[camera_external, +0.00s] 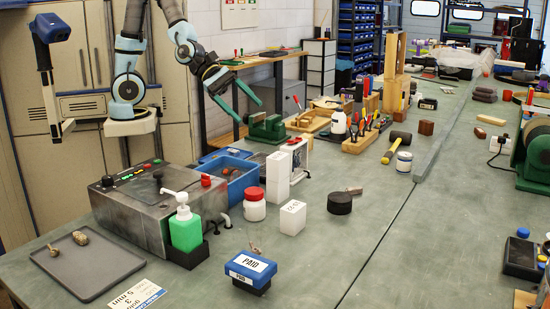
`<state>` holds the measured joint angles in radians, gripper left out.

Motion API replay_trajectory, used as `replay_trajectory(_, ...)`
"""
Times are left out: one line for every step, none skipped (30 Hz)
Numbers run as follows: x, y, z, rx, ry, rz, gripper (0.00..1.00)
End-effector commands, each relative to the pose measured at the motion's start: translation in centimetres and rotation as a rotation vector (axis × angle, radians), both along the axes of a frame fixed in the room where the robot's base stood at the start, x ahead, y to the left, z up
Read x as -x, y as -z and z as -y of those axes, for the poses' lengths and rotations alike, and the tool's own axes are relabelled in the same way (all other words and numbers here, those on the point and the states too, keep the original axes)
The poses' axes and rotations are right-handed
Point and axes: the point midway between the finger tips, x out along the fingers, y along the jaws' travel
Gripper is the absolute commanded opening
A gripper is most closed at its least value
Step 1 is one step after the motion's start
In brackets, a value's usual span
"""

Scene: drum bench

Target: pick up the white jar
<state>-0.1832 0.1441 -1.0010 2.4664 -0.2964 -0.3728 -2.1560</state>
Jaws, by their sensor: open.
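A white jar with a red lid (254,205) stands upright on the grey-green bench top (330,245), left of centre. A second small white jar with a blue band (404,162) stands farther back on the right. My gripper (249,112), with green fingers, hangs above the far left part of the bench. It is open, and nothing shows between its fingers. It is well behind and above the red-lidded jar and apart from it.
Close to the red-lidded jar are a white block stack (278,178), a white box (292,217), a green pump bottle (185,228) and a blue bin (228,180). A black puck (340,203) lies to the right. A green vise (268,128) sits near my gripper.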

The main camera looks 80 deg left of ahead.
Motion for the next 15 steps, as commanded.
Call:
replay_trajectory(0.3, 0.0, 1.0, 0.076, -0.036, -0.030, 0.78)
replay_trajectory(0.5, -0.2, 1.5, 0.118, -0.059, -0.045, 0.78)
replay_trajectory(0.7, -0.5, 2.1, 0.173, -0.085, -0.068, 0.78)
replay_trajectory(0.9, -0.8, 2.6, 0.213, -0.102, -0.086, 0.78)
replay_trajectory(1.0, -1.0, 3.0, 0.250, -0.119, -0.100, 0.78)
replay_trajectory(1.3, -1.3, 3.5, 0.298, -0.140, -0.122, 0.78)
replay_trajectory(1.4, -1.5, 3.8, 0.333, -0.156, -0.139, 0.78)
replay_trajectory(1.6, -1.7, 4.1, 0.367, -0.171, -0.156, 0.78)
replay_trajectory(1.8, -2.0, 4.6, 0.412, -0.188, -0.178, 0.78)
replay_trajectory(2.0, -2.2, 4.9, 0.445, -0.201, -0.194, 0.78)
replay_trajectory(2.1, -2.4, 5.2, 0.476, -0.213, -0.210, 0.78)
replay_trajectory(2.3, -2.7, 5.6, 0.518, -0.228, -0.230, 0.78)
replay_trajectory(2.5, -2.9, 5.8, 0.549, -0.241, -0.248, 0.78)
replay_trajectory(2.5, -2.8, 5.9, 0.560, -0.246, -0.256, 0.78)
replay_trajectory(2.5, -2.5, 5.9, 0.555, -0.242, -0.258, 0.78)
